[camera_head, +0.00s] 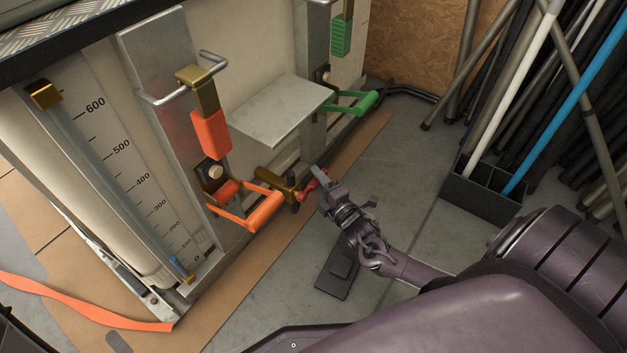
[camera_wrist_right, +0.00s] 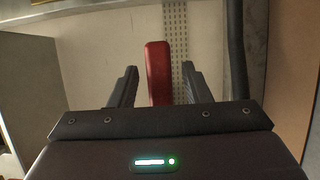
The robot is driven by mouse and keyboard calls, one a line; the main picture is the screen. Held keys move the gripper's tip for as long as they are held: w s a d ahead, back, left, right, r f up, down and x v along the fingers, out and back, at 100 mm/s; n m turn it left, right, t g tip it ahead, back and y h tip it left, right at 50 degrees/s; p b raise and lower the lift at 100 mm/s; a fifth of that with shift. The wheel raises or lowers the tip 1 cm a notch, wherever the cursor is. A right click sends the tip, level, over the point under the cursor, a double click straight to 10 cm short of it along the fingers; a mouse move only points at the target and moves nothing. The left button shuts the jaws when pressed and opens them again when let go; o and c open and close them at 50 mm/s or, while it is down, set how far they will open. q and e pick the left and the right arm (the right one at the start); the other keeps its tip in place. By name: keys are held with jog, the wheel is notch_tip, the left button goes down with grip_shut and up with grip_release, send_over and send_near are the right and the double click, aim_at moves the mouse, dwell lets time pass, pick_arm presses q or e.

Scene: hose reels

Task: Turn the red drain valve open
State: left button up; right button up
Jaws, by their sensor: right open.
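The red drain valve handle (camera_head: 309,188) sits low at the front of the tank, at the end of a brass fitting (camera_head: 283,183). My right gripper (camera_head: 322,180) is right by it, reaching in from the right. In the right wrist view the red handle (camera_wrist_right: 158,70) stands upright between the two dark fingers (camera_wrist_right: 159,88). The fingers are open, with a gap on each side of the handle. Its lower end is hidden behind my gripper body. My left gripper is not in view.
An orange lever (camera_head: 252,212) is left of the valve and a green lever (camera_head: 355,105) is behind it. A grey plate (camera_head: 280,108) juts out above. A black rack (camera_head: 485,190) with poles stands at the right. A dark pedal-like block (camera_head: 338,271) lies below my right wrist.

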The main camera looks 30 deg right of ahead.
jog(key=shift+w+b, duration=0.35)
jog(key=shift+w, duration=0.8)
jog(key=shift+c, duration=0.2)
grip_shut()
